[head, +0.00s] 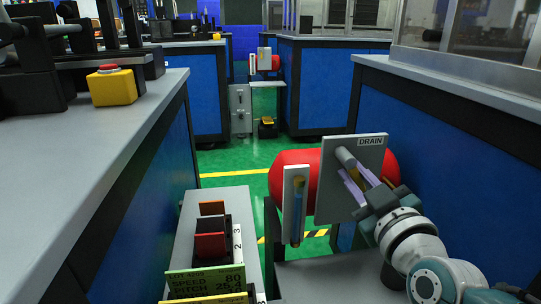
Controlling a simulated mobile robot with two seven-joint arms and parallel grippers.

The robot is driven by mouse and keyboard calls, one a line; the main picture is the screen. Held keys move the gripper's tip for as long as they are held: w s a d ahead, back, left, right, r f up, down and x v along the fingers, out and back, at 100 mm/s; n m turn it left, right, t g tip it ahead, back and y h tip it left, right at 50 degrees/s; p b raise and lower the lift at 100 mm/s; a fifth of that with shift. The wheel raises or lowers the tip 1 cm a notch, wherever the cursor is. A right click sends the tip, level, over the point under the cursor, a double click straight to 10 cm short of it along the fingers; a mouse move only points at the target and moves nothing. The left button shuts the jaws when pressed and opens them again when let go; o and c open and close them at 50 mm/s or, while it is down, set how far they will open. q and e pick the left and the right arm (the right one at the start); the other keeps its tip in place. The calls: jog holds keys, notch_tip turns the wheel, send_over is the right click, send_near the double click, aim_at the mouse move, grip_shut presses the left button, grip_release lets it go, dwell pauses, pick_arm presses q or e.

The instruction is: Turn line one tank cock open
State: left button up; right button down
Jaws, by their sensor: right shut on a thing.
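A red tank (285,172) lies behind a grey upright plate (337,200) labelled DRAIN. A grey round stub (345,157) sticks out of the plate. My right gripper (358,178), with pale purple fingers, is at the front of this plate, shut on the tank cock there. The fingers and gripper body hide most of the cock, so I cannot tell its angle. A narrow sight gauge (297,205) with a blue and yellow column stands left of the plate. My left gripper is not in view.
A grey stand with numbered slots (245,205) and a green display reading SPEED 80 is at lower centre. A yellow box with a red button (112,86) sits on the left bench (150,120). A blue-sided bench (440,165) stands close on the right. The green floor (230,160) between is open.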

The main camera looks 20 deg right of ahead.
aim_at(358, 149)
jog(key=n, duration=0.1)
jog(key=n+p, duration=0.1)
jog(key=n, duration=0.1)
jog(key=shift+s+d+r, duration=0.1)
jog(key=shift+d+r, duration=0.2)
jog(key=shift+r, duration=0.1)
jog(key=n, duration=0.1)
jog(key=n+p, duration=0.2)
jog(key=shift+s+d+r+n, duration=0.1)
jog(key=shift+d+r+n, duration=0.2)
jog(key=shift+d+r, duration=0.1)
jog(key=n, duration=0.3)
jog(key=shift+d+r+p, duration=0.1)
jog(key=shift+r+p, duration=0.3)
jog(key=shift+r+n, duration=0.3)
jog(key=shift+n, duration=1)
jog(key=c, duration=0.8)
grip_release()
jog(key=p+v, duration=0.3)
jog(key=v, duration=0.7)
